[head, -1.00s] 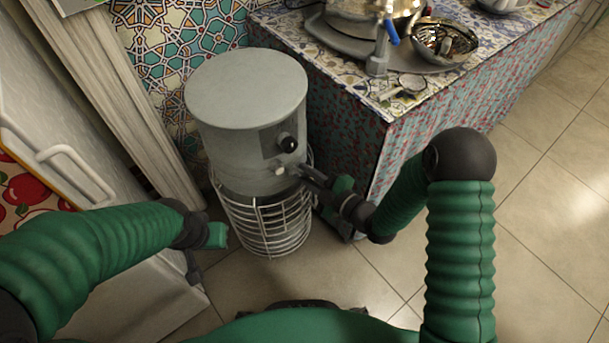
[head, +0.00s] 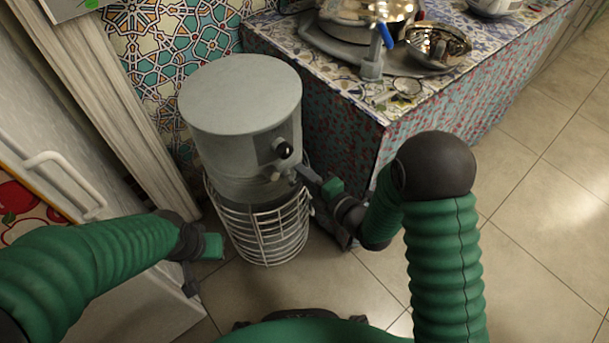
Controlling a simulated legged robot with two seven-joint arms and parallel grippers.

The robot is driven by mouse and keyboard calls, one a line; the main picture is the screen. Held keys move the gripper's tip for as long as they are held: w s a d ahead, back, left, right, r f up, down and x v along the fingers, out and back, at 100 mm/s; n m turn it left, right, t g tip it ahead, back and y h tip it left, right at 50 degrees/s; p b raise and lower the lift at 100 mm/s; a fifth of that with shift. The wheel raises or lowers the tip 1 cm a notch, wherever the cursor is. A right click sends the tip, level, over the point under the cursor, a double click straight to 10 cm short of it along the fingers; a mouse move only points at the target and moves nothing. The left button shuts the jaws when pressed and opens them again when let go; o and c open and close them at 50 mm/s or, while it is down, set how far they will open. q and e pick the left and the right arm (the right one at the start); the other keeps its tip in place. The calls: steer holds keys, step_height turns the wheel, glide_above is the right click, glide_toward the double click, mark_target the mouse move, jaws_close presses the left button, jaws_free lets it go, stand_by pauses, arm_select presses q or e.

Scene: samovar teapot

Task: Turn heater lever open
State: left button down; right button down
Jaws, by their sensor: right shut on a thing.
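The heater (head: 240,105) is a grey cylinder above a white wire cage (head: 262,232), standing on the floor left of the tiled counter. On its front right side are a black knob (head: 284,149) and, below it, a small light-tipped lever (head: 275,176). My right gripper (head: 299,172) reaches in from the right and is shut on the lever; its fingers partly hide the lever. My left gripper (head: 212,246) hangs left of the cage, apart from the heater; its fingers are too unclear to read.
The tiled counter (head: 345,145) stands close to the right of the heater, with a metal bowl (head: 438,42) and a blue-handled tap (head: 385,35) on it. A white door with a handle (head: 62,168) is on the left. The floor on the right is clear.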

steer(key=shift+s+a+f, duration=0.1)
steer(key=shift+s+f, duration=0.05)
steer(key=c, duration=1.4)
jaws_free()
steer(key=p+v, duration=1)
steer(key=v, duration=0.6)
steer(key=shift+s+d, duration=0.25)
steer(key=shift+w, duration=0.1)
